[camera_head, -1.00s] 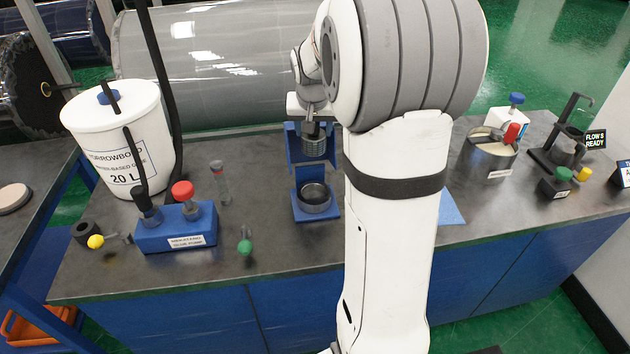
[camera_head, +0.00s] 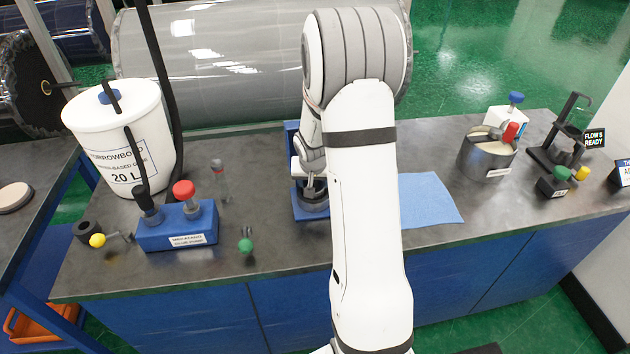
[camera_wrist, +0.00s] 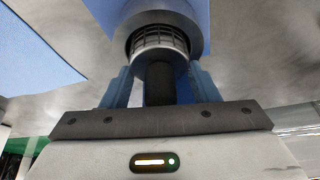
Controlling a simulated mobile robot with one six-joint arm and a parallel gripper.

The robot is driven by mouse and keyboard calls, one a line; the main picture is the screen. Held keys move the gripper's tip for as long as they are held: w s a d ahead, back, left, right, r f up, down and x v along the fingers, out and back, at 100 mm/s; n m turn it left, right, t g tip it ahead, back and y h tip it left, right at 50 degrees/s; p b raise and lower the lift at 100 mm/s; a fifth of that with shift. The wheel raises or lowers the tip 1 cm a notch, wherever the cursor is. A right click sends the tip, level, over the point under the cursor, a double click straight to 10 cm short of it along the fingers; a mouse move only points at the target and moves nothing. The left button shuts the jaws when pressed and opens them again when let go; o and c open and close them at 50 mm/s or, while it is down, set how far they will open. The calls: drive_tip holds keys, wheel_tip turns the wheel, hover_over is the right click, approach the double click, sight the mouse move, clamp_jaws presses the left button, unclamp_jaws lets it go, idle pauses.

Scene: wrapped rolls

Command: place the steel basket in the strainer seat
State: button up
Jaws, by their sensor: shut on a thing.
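My gripper (camera_wrist: 160,90) is shut on the black stem of the steel basket (camera_wrist: 158,38), a round slotted metal part, with a blue finger on each side. In the wrist view the basket lies within the outline of the round grey strainer seat (camera_wrist: 192,22). Its slotted wall shows inside the ring; I cannot tell how deep it sits. In the head view my gripper is low over the seat (camera_head: 312,208), which stands on a blue stand (camera_head: 292,135) on the bench. My arm and gripper hide the basket in this view.
Left are a blue pump block (camera_head: 180,235) with a red knob and a white 20 L bucket (camera_head: 120,135) with a dark hose. A blue cloth (camera_head: 430,198) lies right of my arm. A metal pot (camera_head: 485,160) and a black stand (camera_head: 560,145) are farther right.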

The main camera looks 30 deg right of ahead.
drive_tip(key=shift+f, duration=0.15)
drive_tip(key=o, duration=1.1)
drive_tip(key=shift+r, duration=0.2)
drive_tip(key=b+v, duration=0.1)
drive_tip(key=v, duration=1.1)
drive_tip(key=s+a+r+n+y, duration=0.1)
drive_tip(key=s+a+r+n, duration=0.1)
drive_tip(key=s+a, duration=0.5)
drive_tip(key=s+a+r+n+g+y, duration=0.1)
drive_tip(key=s+a+r+n, duration=0.2)
drive_tip(key=s+a, duration=0.4)
drive_tip(key=s+r, duration=0.1)
drive_tip(key=s, duration=0.7)
drive_tip(key=shift+s+r, duration=0.2)
drive_tip(key=shift+r, duration=0.2)
